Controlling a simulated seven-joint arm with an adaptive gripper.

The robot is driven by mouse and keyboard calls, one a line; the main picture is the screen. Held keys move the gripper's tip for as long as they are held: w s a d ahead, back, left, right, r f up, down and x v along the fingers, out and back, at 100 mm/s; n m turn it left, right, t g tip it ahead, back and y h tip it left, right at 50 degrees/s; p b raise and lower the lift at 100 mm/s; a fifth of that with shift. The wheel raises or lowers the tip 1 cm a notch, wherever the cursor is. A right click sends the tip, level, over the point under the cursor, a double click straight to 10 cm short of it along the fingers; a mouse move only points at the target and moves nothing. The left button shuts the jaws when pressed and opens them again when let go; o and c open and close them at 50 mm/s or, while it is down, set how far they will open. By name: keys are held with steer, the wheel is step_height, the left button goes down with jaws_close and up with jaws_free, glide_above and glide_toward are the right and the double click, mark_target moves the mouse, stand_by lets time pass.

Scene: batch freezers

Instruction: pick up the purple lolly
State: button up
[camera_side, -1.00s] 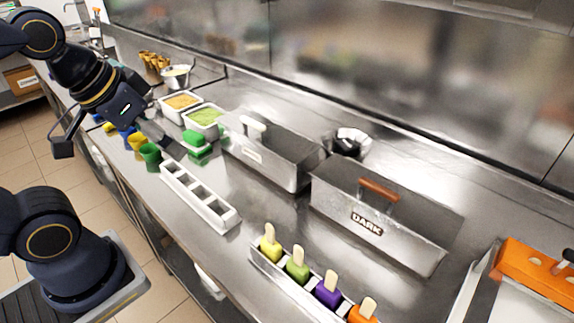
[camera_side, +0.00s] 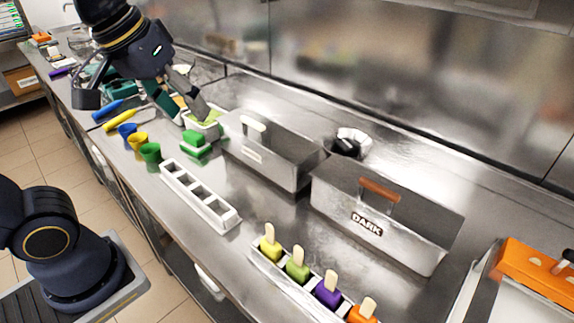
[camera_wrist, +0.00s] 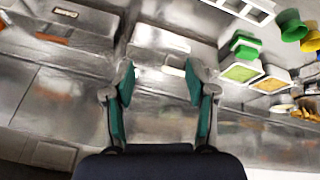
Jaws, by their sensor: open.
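The purple lolly (camera_side: 327,291) stands upright, stick up, in a white rack (camera_side: 262,262) at the front of the counter in the side view. A green lolly (camera_side: 298,266) and a yellow lolly (camera_side: 270,248) are to its left, and an orange lolly (camera_side: 362,312) is to its right. My gripper (camera_side: 186,112) is at the far left, above the green-filled tub, well away from the lollies. In the wrist view my gripper (camera_wrist: 159,90) is open and empty, with teal pads apart. The lollies do not show in the wrist view.
A metal bin (camera_side: 268,158) and a bin marked DARK (camera_side: 375,225) stand behind the lolly rack. An empty white rack (camera_side: 198,196) and green blocks (camera_side: 195,146) lie to the left. Coloured cups (camera_side: 150,154) line the front edge. An orange-topped tray (camera_side: 535,268) is at right.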

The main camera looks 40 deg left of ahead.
steer(key=w+d+r+g, duration=0.2)
steer(key=w+d, duration=0.3)
steer(key=d, duration=0.2)
steer(key=m+g, duration=0.3)
steer(key=m, duration=0.1)
glide_above(329, 288)
steer(key=f, duration=1.9)
steer(key=shift+w+a+f, duration=0.1)
steer(key=shift+w+f, duration=0.15)
steer(key=shift+f, duration=0.05)
step_height(329, 288, down, 6)
steer(key=shift+s+r, duration=0.1)
steer(key=shift+c, duration=0.2)
steer(key=c, duration=0.9)
steer(key=shift+r, duration=0.1)
